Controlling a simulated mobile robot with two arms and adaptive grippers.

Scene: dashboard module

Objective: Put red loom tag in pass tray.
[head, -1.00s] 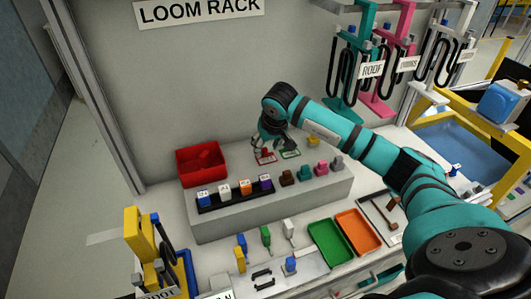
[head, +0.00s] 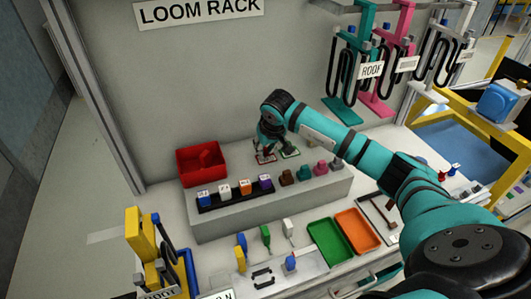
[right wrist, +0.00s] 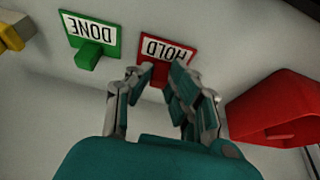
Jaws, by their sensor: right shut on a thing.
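The red loom tag (right wrist: 172,52), lettered HOLD, lies on the grey raised shelf; it also shows in the head view (head: 265,159). My right gripper (right wrist: 160,78) is shut on the tab at its near edge; in the head view this gripper (head: 267,151) reaches down to the shelf from the right. The tag looks still at the shelf surface. A green tray (head: 330,243), empty, lies on the lower bench in front of the shelf; I see no pass label on it. My left gripper is out of view.
A green DONE tag (right wrist: 92,38) lies beside the red one. A red bin (head: 203,163) stands at its other side. Several coloured connectors line the shelf's front. An orange tray (head: 358,230) adjoins the green tray. Harness racks hang at the back right.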

